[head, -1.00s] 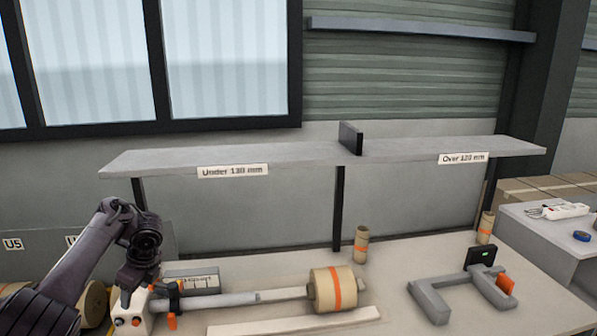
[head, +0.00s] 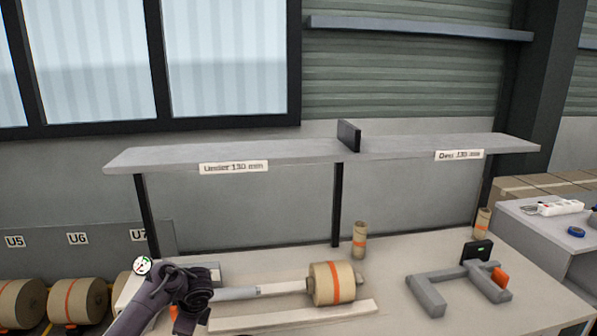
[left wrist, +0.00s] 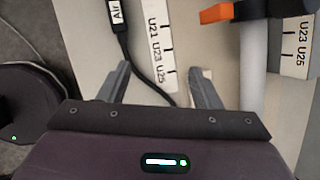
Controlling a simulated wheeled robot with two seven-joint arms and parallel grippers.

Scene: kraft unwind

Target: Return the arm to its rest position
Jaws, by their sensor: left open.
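My left arm (head: 165,290) comes in from the lower left in the head view, in front of the left end of the bench. Its fingers are hidden there. In the left wrist view my left gripper (left wrist: 163,88) is open and empty, with its two grey fingers apart above the bench top. A black cable marked "Air" (left wrist: 121,30) and a white label strip (left wrist: 160,45) lie beyond the fingers. My right gripper is in neither view.
A kraft roll (head: 334,283) with an orange band sits on the grey shaft (head: 240,293). A grey U-shaped stand (head: 428,295) is at right. Several rolls (head: 78,298) stand at lower left. A shelf (head: 250,152) runs above the bench (head: 385,262).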

